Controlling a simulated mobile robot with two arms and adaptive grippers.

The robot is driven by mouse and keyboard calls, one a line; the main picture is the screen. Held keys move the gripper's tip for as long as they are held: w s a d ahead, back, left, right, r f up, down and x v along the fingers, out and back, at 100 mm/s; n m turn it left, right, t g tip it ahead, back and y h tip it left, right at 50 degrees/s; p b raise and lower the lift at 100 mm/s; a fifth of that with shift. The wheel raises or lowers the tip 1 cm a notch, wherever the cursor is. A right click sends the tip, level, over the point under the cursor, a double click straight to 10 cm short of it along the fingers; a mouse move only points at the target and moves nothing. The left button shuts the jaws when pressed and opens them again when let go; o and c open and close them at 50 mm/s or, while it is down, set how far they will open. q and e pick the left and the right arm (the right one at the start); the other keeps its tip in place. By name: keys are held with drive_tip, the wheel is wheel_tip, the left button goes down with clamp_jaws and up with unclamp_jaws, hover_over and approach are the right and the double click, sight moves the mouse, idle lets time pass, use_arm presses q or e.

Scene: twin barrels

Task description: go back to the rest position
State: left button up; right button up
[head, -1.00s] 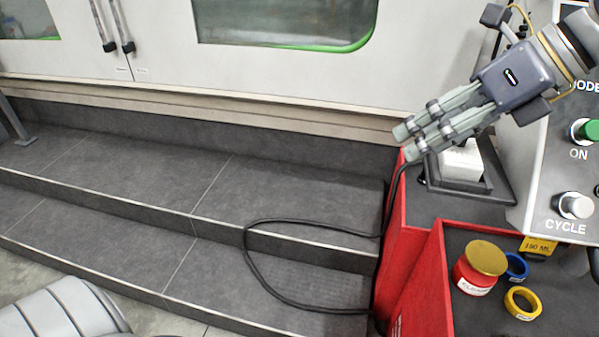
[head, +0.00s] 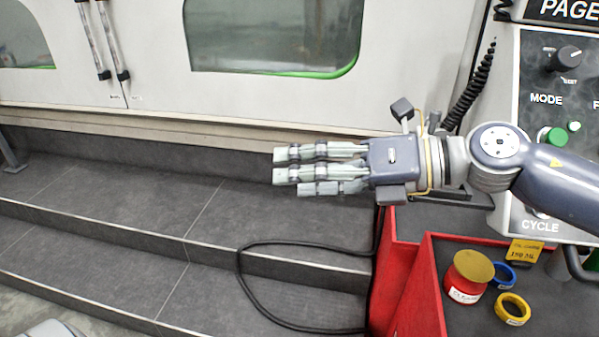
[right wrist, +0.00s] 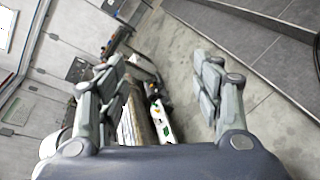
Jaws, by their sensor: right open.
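My right gripper (head: 285,169) is in the middle of the head view, its arm coming in from the right. Its fingers point left, in front of the grey steps below the machine doors. In the right wrist view the fingers (right wrist: 160,85) are spread apart with nothing between them, so it is open and empty. My left gripper is not in view.
The control panel (head: 545,90) stands at the right, behind my right arm. Below it a red bin (head: 437,290) holds a red jar with a gold lid (head: 466,283), a blue ring (head: 503,275) and a yellow ring (head: 512,309). A black cable (head: 285,325) loops over the grey steps (head: 100,195).

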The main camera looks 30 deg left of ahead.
drive_tip(key=shift+s+a+r+y, duration=0.15)
drive_tip(key=shift+a+y, duration=0.1)
drive_tip(key=shift+y, duration=0.05)
idle(0.5)
